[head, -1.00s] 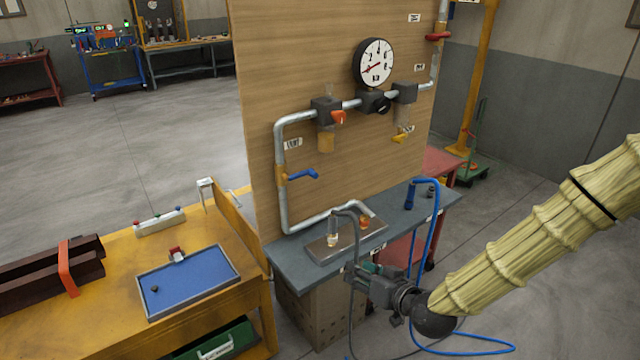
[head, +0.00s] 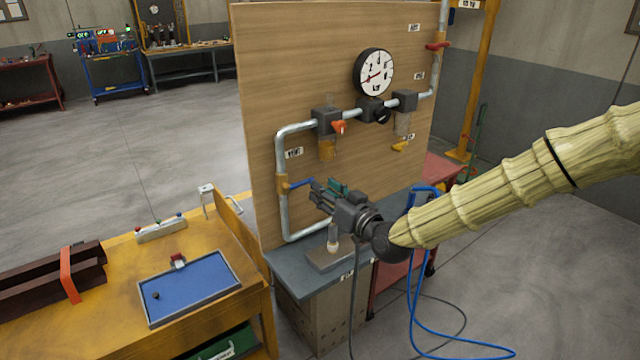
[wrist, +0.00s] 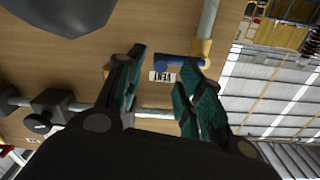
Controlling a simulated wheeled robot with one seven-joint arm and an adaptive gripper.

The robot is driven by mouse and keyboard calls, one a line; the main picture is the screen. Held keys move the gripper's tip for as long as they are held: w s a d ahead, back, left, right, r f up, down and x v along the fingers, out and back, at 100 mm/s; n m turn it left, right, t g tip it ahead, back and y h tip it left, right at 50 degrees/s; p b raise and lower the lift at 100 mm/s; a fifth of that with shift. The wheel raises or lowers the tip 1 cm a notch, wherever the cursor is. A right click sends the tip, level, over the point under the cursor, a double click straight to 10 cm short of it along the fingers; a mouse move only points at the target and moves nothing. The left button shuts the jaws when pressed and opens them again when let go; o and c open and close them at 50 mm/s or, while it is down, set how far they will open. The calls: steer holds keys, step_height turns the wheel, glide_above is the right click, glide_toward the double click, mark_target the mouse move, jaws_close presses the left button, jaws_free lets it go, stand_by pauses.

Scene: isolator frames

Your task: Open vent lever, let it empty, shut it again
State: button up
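The blue vent lever (head: 301,183) sticks out to the right from a yellow valve body (head: 283,184) on the left vertical pipe. It lies crosswise to the pipe. In the wrist view the lever (wrist: 178,62) shows beyond the fingertips, beside the VENT label (wrist: 163,76). My gripper (head: 316,196) is at the lever's free end in the head view. Its fingers (wrist: 168,72) are spread apart with nothing held between them. I cannot tell whether a finger touches the lever. The pressure gauge (head: 374,72) has a red needle; its reading is too small to be sure of.
The wooden panel (head: 270,70) stands close behind my gripper. It carries an orange-red handle (head: 339,127), a yellow handle (head: 400,147) and a red handle (head: 437,45). Below is a grey bench (head: 290,265) with a tray. A blue hose (head: 411,270) hangs at the right.

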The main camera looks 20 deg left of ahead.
mark_target(302, 185)
steer(key=x, duration=0.3)
steer(key=shift+p, duration=0.3)
jaws_close()
